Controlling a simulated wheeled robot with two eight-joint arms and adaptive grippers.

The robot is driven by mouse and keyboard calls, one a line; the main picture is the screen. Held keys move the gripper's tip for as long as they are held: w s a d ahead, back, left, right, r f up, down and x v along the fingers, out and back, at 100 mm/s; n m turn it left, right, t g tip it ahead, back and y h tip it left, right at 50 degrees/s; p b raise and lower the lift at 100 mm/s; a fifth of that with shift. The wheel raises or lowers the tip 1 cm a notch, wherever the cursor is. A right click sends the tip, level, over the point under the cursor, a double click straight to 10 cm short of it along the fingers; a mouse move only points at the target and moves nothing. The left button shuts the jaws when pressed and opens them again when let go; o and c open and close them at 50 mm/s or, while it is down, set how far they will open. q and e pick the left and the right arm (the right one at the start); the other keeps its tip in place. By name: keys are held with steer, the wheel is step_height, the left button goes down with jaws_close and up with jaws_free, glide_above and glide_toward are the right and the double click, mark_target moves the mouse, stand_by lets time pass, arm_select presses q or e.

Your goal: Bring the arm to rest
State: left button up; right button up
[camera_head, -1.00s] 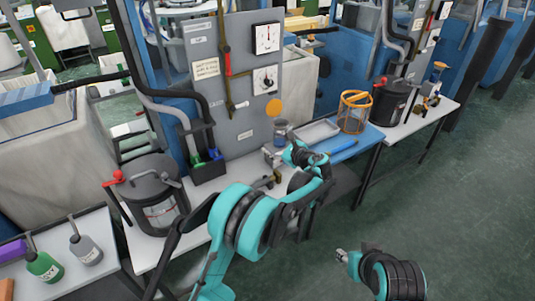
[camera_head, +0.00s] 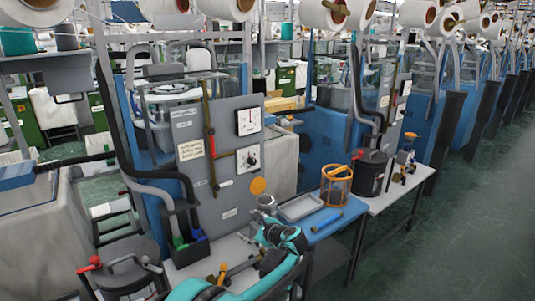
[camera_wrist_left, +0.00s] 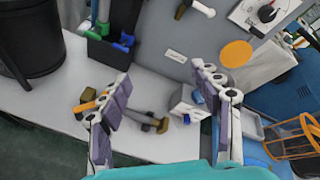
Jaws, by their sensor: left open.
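My left arm, teal and black, reaches up from the bottom edge of the head view. Its gripper (camera_head: 270,232) is over the light table beside the grey panel; its fingertips are hard to make out there. In the left wrist view the two jointed fingers (camera_wrist_left: 163,88) stand wide apart, with nothing held between them. Below them, a brass-and-grey fitting (camera_wrist_left: 150,122) lies on the white table (camera_wrist_left: 60,105), and a small pale block (camera_wrist_left: 188,104) shows near the right finger. My right gripper is out of view.
A grey panel (camera_head: 225,190) with gauges stands behind the table. A dark lidded pot (camera_head: 371,172) stands farther right. Green floor (camera_head: 465,230) is clear at right.

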arm_select(q)
steer(key=s+a+r+n+g+h, duration=0.25)
steer(key=s+a+n, duration=0.25)
steer(key=s, duration=0.5)
steer(key=s+a+r+n+g+h, duration=0.1)
steer(key=s+a+r+n+h, duration=0.15)
steer(key=s+a+n, duration=0.55)
steer(key=s+d+f+n+h, duration=0.1)
steer(key=s+f+n, duration=0.2)
steer(key=s, duration=0.8)
steer(key=s+d+f+n+h, duration=0.2)
steer(key=s+n, duration=0.2)
steer(key=s, duration=0.7)
steer(key=shift+s+f+n, duration=0.3)
steer(key=shift+f+n, duration=0.1)
